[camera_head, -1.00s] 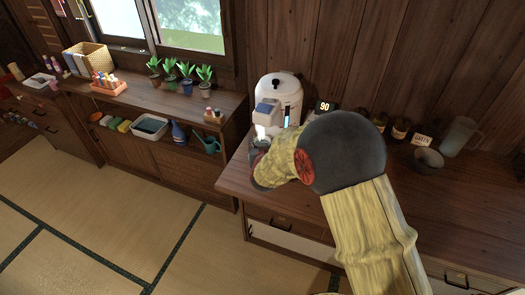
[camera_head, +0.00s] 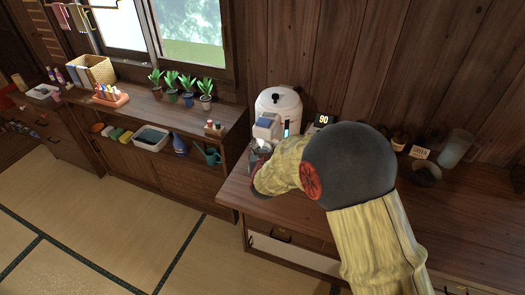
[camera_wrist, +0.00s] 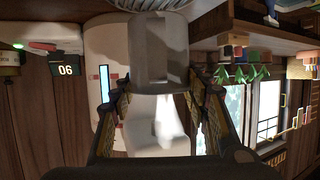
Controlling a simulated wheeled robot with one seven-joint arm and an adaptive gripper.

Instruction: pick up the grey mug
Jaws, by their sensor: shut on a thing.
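The grey mug (camera_wrist: 160,50) is between the fingers of my gripper (camera_wrist: 158,88) in the wrist view, which looks upside down. My gripper is shut on it. In the head view, my gripper (camera_head: 258,168) is at the front of the white water dispenser (camera_head: 281,104), just below its blue-grey spout (camera_head: 267,126). Only a small grey part of the mug (camera_head: 264,146) shows there, and my arm hides the rest. I cannot tell whether the mug touches the dispenser or the counter.
A display reading 90 (camera_head: 322,121) stands right of the dispenser. Farther right are a dark grey cup (camera_head: 426,174), a small sign (camera_head: 420,152) and a clear pitcher (camera_head: 456,148). Potted plants (camera_head: 187,90) stand on the left cabinet. The tatami floor (camera_head: 110,235) in front is clear.

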